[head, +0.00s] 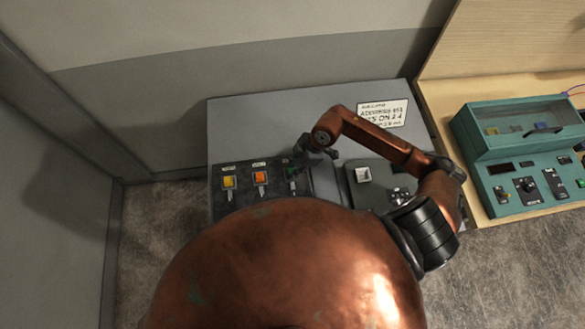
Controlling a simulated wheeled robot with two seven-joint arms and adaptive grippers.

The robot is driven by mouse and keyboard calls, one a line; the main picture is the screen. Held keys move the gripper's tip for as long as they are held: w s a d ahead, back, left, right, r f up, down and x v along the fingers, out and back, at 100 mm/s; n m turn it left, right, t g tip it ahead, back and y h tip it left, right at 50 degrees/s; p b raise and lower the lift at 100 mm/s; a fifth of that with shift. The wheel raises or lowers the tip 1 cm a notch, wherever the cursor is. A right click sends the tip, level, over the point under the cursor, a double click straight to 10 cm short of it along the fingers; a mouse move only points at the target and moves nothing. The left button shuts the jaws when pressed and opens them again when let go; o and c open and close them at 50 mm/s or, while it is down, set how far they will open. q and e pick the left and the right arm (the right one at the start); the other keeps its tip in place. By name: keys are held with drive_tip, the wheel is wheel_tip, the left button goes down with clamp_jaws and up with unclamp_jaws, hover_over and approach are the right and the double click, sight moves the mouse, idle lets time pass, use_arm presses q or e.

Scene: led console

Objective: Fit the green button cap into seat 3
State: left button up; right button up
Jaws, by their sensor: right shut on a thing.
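The grey console (285,112) has a dark panel with a row of button seats. A yellow button (228,182) fills the left seat and an orange button (260,177) fills the one beside it. My right gripper (296,167) is over the third position of the row, shut on the green button cap (292,171), of which only a small dark green part shows. The gripper hides most of seat 3, so I cannot tell whether the cap is in it or above it. My left gripper is not in view.
A white square piece (363,174) sits on the panel to the right. A paper sign (383,113) lies on the console's back part. A teal device (520,150) stands on the wooden table at the right. Walls close off the left and back.

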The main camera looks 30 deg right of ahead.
drive_tip(key=o, duration=1.1)
drive_tip(key=shift+o, duration=0.2)
drive_tip(key=shift+r, duration=0.1)
drive_tip(key=v, duration=1.1)
drive_tip(key=shift+d+r, duration=0.25)
drive_tip(key=shift+r, duration=0.1)
drive_tip(key=shift+a, duration=0.1)
